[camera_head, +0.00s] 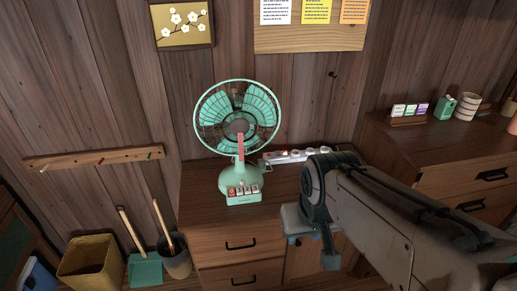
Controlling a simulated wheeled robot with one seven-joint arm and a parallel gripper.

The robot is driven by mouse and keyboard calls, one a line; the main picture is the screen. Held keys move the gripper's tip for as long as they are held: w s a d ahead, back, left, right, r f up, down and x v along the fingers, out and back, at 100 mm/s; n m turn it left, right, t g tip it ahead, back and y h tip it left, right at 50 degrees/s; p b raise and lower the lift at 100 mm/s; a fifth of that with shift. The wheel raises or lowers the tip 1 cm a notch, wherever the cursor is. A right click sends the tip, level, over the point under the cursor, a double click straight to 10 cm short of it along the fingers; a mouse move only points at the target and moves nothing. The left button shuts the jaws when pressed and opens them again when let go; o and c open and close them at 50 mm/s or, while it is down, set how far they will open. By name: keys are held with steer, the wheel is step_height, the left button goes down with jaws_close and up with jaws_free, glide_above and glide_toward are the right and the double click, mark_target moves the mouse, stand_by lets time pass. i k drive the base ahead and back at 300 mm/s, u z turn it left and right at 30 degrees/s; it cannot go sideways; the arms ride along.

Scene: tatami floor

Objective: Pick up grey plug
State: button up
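I cannot make out a grey plug for certain in the head view. A white power strip (290,156) with a small red light lies on the wooden cabinet top, behind and to the right of the green fan (238,125). My arm covers the strip's right end and part of the cabinet top. My gripper (312,246) points down at the front of the cabinet, right of the fan's base and nearer to me than the strip. Its fingers are partly seen, and their opening and any held thing are unclear.
A second wooden cabinet (435,155) at the right bears small cards, a green container and a striped cup. A bin (92,262), a dustpan (145,270) and a bucket (175,258) stand at lower left. A peg rail (95,157) is on the wall.

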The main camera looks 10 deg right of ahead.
mark_target(261, 163)
steer(key=z, duration=0.15)
steer(key=i, duration=1.05)
steer(key=u, duration=0.2)
